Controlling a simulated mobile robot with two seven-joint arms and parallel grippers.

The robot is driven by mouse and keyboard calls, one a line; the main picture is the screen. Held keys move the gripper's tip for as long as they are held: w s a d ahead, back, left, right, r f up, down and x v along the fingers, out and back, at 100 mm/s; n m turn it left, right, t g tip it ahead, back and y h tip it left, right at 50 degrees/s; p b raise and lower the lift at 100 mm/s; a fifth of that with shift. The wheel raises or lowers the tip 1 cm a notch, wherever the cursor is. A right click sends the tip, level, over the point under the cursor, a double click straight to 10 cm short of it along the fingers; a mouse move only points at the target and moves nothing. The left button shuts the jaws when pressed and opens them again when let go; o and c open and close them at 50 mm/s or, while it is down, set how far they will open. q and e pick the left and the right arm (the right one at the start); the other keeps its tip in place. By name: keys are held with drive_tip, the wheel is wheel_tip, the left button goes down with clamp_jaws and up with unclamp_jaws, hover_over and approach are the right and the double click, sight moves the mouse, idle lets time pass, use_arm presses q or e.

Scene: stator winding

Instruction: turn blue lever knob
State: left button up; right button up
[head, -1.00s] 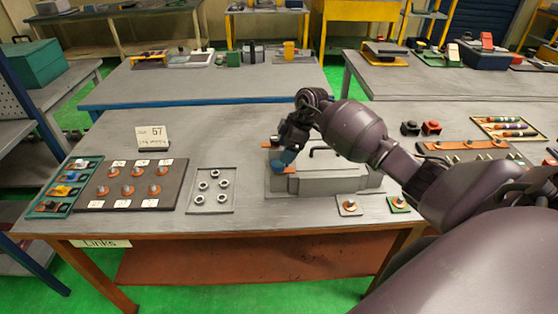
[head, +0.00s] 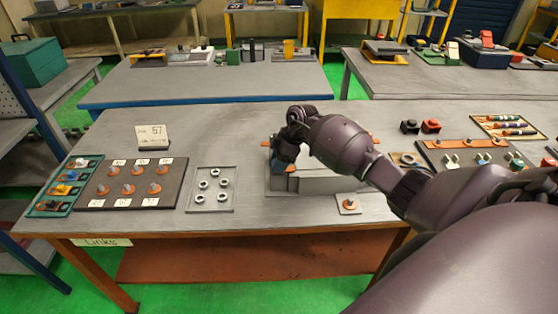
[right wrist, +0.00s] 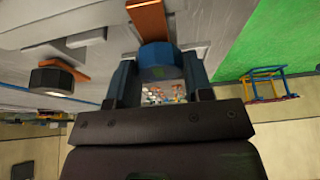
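In the right wrist view, the blue lever knob (right wrist: 160,63) sits between the two fingers of my right gripper (right wrist: 160,75), at the end of an orange lever (right wrist: 149,20). Both fingers appear to touch the knob's sides. In the head view, my right gripper (head: 283,163) points down at the left end of the grey fixture block (head: 325,183). The arm and gripper hide most of the knob there. My left gripper is in neither current view.
A small plate with a copper-based post (head: 348,205) lies at the fixture's front. Left are a tray of nuts (head: 212,209), a dark board with several copper-based posts (head: 176,191) and a green tray (head: 44,207). The table's front edge is close below.

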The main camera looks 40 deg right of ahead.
drive_tip(key=shift+c, duration=1.1)
